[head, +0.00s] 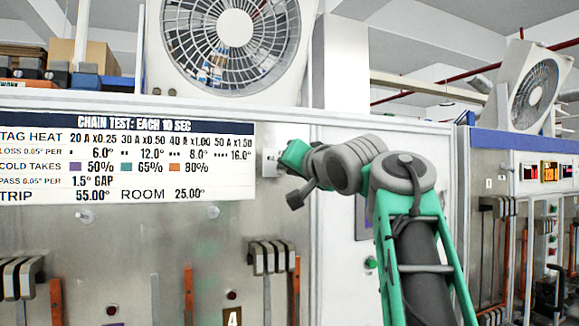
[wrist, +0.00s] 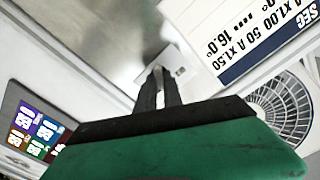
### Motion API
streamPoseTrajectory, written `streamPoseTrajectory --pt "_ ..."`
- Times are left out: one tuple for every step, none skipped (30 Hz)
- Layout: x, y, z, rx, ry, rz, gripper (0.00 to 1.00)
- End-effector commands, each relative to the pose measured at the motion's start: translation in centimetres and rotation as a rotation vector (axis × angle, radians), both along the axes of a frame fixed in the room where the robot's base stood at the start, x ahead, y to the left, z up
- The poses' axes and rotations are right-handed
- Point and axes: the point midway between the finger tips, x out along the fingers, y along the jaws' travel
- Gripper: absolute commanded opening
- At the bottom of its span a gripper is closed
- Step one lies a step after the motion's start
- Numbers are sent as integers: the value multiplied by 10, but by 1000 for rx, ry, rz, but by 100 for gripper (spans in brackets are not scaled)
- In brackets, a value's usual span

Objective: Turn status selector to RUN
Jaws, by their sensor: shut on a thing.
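The status selector sits on a small pale plate (head: 269,163) on the grey cabinet front, just right of the printed sign. The plate also shows in the wrist view (wrist: 178,68), partly behind my fingertips. My gripper (head: 282,161) reaches in from the right, its tip against the selector. In the wrist view, the two dark fingers of my gripper (wrist: 158,74) are close together at the plate, shut on the selector knob. The fingers hide the knob, so its pointer and the RUN mark cannot be read.
The chain test sign (head: 125,155) is left of my gripper. Grey levers (head: 270,256) stick out below. A large fan (head: 234,42) stands above. A panel with coloured labels (wrist: 36,128) shows in the wrist view. Another cabinet (head: 530,185) stands at the right.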

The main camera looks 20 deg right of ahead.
Motion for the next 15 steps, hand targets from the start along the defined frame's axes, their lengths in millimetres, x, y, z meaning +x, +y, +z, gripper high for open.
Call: streamPoseTrajectory --pt "0 0 1 -40 -1 0 0" --pt "0 0 1 -67 -1 0 0" --pt "0 1 1 -104 -1 0 0" --pt "0 1 1 -131 -1 0 0" --pt "0 1 1 -158 -1 0 0" --pt "0 1 1 -193 -1 0 0" --pt "0 1 1 -219 -1 0 0" --pt "0 1 2 -244 -1 0 0" --pt "0 1 2 -276 -1 0 0" --pt "0 1 2 -300 -1 0 0" --pt "0 2 2 -322 -1 0 0" --pt "0 2 1 -351 -1 0 0" --pt "0 2 1 -370 -1 0 0" --pt "0 2 1 -389 -1 0 0" --pt "0 2 1 -413 -1 0 0"
